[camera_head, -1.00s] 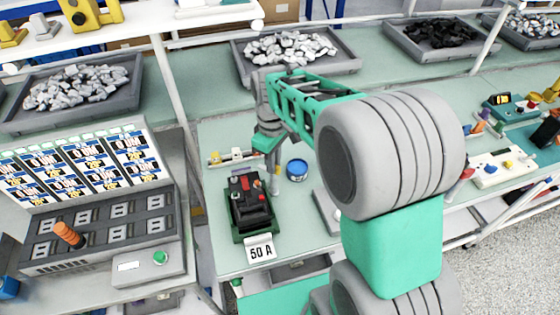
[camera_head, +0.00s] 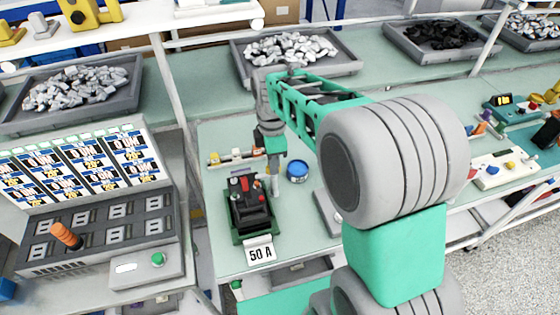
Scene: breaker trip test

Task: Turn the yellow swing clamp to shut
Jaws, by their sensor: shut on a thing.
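A black breaker (camera_head: 250,213) with red and grey parts on top sits in a dark green fixture (camera_head: 240,238) on the pale green bench. A white card reading 50 A (camera_head: 260,252) is at the fixture's front. My gripper (camera_head: 274,186) points down at the fixture's right back side, close beside the breaker. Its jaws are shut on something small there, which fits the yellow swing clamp. The clamp itself is hidden by my gripper, so its angle cannot be told.
A blue round tin (camera_head: 297,170) stands just right of my gripper. A bar with a yellow part (camera_head: 237,155) lies behind the fixture. A grey test console (camera_head: 105,228) with an orange handle (camera_head: 67,236) is at left. Trays of parts (camera_head: 297,62) line the back.

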